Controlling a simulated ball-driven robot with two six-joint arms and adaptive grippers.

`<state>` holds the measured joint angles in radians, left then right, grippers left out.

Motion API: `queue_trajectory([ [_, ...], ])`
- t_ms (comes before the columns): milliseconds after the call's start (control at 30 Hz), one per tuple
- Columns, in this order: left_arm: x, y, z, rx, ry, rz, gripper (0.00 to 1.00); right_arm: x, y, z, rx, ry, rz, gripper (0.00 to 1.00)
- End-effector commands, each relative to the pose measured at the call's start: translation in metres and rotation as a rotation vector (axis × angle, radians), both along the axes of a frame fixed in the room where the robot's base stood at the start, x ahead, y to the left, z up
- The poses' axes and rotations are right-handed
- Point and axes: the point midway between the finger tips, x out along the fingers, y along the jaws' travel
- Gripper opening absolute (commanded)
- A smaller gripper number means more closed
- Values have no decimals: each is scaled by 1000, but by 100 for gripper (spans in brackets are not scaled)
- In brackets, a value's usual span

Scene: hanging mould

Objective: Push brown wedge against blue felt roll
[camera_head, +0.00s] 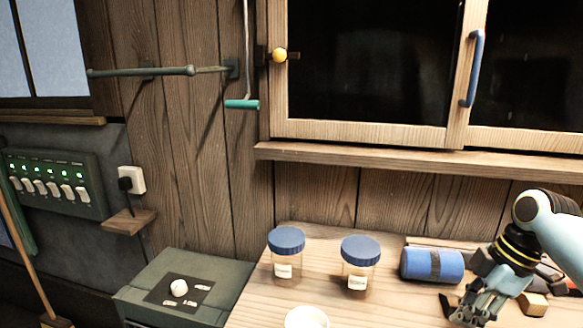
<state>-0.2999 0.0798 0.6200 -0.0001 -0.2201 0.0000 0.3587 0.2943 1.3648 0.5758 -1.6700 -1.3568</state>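The blue felt roll (436,266) lies on its side on the wooden bench, with a dark band around it. A small tan-brown block (533,304), which looks like the brown wedge, lies on the bench at the lower right, apart from the roll. My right gripper (463,316) points down and to the left, in front of the roll and left of the block. No object shows in its fingers. Its fingers are bunched in the picture and partly cut by the lower edge, so its opening is unclear. My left gripper is out of view.
Two clear jars with blue lids (286,256) (359,265) stand on the bench (392,305) left of the roll. A white cup (306,318) is at the front edge. A reddish object (575,287) lies at the far right. Bare bench shows between the right jar and my gripper.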

Motion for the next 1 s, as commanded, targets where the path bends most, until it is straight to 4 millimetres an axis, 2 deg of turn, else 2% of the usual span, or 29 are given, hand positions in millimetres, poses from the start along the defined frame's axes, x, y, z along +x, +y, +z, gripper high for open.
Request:
queue_trajectory([
  [267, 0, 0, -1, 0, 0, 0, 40, 1, 0, 0, 0, 0, 0, 0],
  [1000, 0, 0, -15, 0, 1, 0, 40, 23, -5, -1, 0, 0, -1, 0],
])
